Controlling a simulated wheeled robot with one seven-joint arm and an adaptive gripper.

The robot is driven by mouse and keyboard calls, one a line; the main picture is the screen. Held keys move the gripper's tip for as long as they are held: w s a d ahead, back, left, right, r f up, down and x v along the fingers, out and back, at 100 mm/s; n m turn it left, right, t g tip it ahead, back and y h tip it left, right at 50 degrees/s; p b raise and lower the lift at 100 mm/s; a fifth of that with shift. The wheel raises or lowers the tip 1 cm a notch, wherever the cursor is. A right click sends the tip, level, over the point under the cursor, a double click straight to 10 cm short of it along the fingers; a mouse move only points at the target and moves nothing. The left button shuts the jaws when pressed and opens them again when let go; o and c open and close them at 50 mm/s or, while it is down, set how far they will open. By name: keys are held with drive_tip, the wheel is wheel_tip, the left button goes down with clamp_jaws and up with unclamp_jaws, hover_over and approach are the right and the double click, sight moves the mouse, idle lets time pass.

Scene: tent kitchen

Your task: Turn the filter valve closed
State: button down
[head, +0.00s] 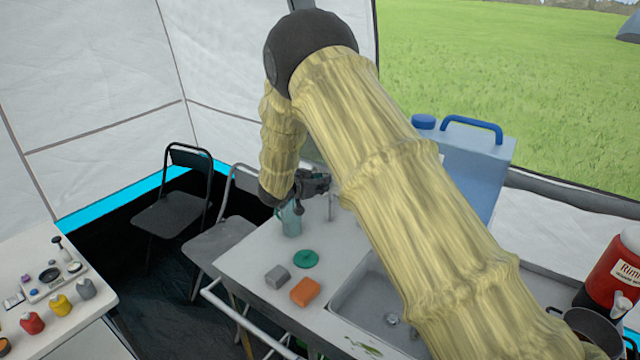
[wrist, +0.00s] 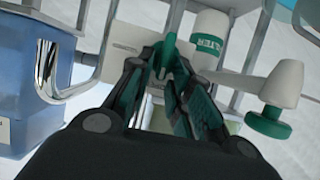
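The filter valve's green handle (wrist: 169,48) shows in the wrist view, on a pale mount beside a white cylinder marked as a filter (wrist: 208,40). My gripper (wrist: 170,62) is at the handle, with one finger on each side of it. The fingers stand part-way open with a gap between them; whether either touches the handle is unclear. In the head view my gripper (head: 312,184) is above the far end of the counter, and the valve there is hidden or too small to make out.
A white and green knob (wrist: 270,110) stands to the right of the fingers. A curved metal tap (wrist: 48,92) and a blue water container (wrist: 22,65) are at the left. A teal pitcher (head: 291,220), orange block (head: 305,291) and sink (head: 365,302) are below my arm.

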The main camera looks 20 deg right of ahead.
drive_tip(key=shift+d+b, duration=0.15)
drive_tip(key=shift+b, duration=0.35)
drive_tip(key=f+m+t+b, duration=0.1)
drive_tip(key=m+b, duration=0.3)
drive_tip(key=b, duration=0.6)
drive_tip(key=s+d+m+t+y+b, duration=0.1)
drive_tip(key=m+t+b, duration=0.2)
drive_tip(key=b, duration=0.8)
drive_tip(key=s+f+m+t+b, duration=0.1)
drive_tip(key=m+t+b, duration=0.2)
drive_tip(key=m+b, duration=0.3)
drive_tip(key=shift+d+f+y+b, duration=0.3)
drive_tip(key=shift+d+y+b, duration=0.1)
drive_tip(key=shift+b, duration=2.15)
drive_tip(key=shift+r+m, duration=0.2)
drive_tip(key=shift+m, duration=0.2)
drive_tip(key=c, duration=1.5)
unclamp_jaws()
drive_tip(key=shift+a, duration=0.1)
drive_tip(key=shift+c, duration=0.2)
drive_tip(key=shift+f, duration=0.25)
drive_tip(key=shift+s, duration=0.1)
